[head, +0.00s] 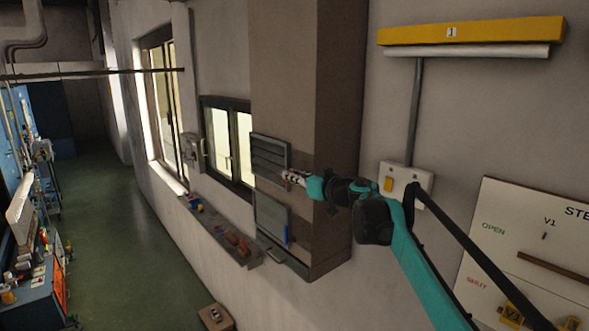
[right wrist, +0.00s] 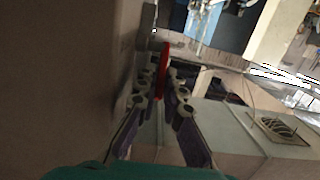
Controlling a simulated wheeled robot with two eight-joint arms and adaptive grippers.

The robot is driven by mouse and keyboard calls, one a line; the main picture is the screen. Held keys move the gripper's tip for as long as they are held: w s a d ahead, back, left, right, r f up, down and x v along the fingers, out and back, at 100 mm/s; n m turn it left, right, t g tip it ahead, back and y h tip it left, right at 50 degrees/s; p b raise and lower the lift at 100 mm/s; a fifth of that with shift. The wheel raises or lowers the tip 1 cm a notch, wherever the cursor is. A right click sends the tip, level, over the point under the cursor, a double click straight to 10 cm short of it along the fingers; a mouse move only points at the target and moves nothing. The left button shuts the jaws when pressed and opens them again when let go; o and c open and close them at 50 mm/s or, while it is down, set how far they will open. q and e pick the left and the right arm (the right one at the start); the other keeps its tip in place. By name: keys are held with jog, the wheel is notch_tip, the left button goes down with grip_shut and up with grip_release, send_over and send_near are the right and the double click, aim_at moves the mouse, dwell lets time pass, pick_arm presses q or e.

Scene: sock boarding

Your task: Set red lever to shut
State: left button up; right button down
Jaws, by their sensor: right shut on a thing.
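The red lever (right wrist: 164,70) shows in the right wrist view as a narrow red bar between my right gripper's fingers. My right gripper (right wrist: 161,88) is shut on it, one finger on each side. In the head view the right gripper (head: 289,177) is at the right edge of the upper grey louvred panel (head: 268,152) on the brown column. There the fingers mostly hide the lever, so its angle is hard to tell. A white board (head: 520,225) at the right reads "V1", "OPEN" above and "SHUT" below. My left gripper is not in view.
A lower grey panel (head: 270,218) with a blue strip is below the gripper. A wall ledge (head: 245,260) with small objects runs left of the column. A white switch box (head: 406,181) is on the wall behind my right arm. The green floor (head: 120,230) is largely clear.

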jog(key=shift+w+r+g+h+p, duration=0.2)
jog(key=shift+g+h+p, duration=0.3)
jog(key=shift+g+p, duration=0.3)
jog(key=shift+f, duration=0.1)
jog(key=c, duration=2)
grip_release()
jog(key=shift+o, duration=0.4)
jog(key=shift+w+d, duration=0.1)
jog(key=shift+d, duration=0.05)
